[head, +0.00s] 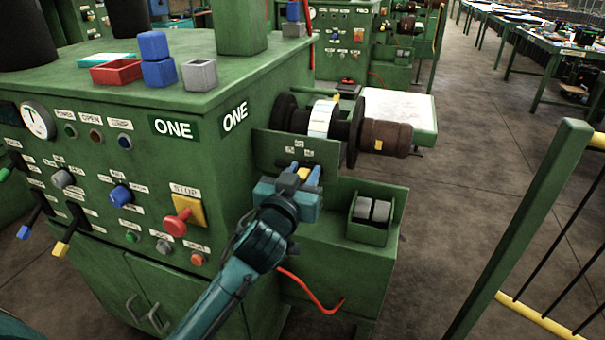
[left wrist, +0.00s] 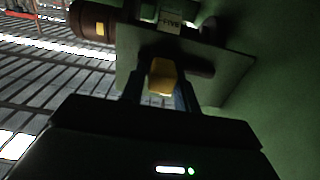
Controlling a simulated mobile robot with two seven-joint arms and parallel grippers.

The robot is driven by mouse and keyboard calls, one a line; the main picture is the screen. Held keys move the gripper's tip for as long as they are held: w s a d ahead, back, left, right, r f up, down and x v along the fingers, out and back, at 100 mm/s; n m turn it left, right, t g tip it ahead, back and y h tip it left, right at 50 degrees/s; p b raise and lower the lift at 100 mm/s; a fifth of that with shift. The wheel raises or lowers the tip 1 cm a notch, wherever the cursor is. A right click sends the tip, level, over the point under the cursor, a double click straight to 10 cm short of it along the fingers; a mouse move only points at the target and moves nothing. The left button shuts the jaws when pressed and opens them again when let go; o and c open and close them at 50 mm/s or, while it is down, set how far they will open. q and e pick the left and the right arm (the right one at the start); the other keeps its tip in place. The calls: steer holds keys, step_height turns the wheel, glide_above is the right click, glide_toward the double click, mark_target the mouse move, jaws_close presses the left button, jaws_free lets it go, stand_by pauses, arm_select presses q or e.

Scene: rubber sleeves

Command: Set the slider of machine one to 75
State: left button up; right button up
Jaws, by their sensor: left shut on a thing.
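Machine one (head: 205,160) is the green cabinet marked ONE at the left of the head view. On its right side, a green plate (head: 268,146) with small labels stands below a drum (head: 321,118) with a pale band. My left gripper (head: 305,173) is at this plate, its blue fingers shut on the yellow slider knob (head: 304,172). The slider's setting cannot be read. My right gripper is not in view.
A green box with grey blocks (head: 371,211) sits right of my gripper. A red cable (head: 310,292) hangs below. The front panel has a red STOP button (head: 177,224). Blue blocks (head: 158,73) and a red tray (head: 117,72) lie on top. A railing (head: 525,230) stands right.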

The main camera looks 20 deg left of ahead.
arm_select(q)
jaws_close()
steer(key=shift+w+a+p, duration=0.1)
steer(key=shift+a+p, duration=0.55)
steer(key=shift+a, duration=1.6)
steer(key=o, duration=0.7)
jaws_free()
steer(key=shift+a, duration=0.15)
steer(key=shift+o, duration=0.2)
steer(key=shift+s, duration=0.5)
steer(key=s+b, duration=0.1)
steer(key=s, duration=1.1)
steer(key=shift+a, duration=0.15)
steer(key=shift+s, duration=0.1)
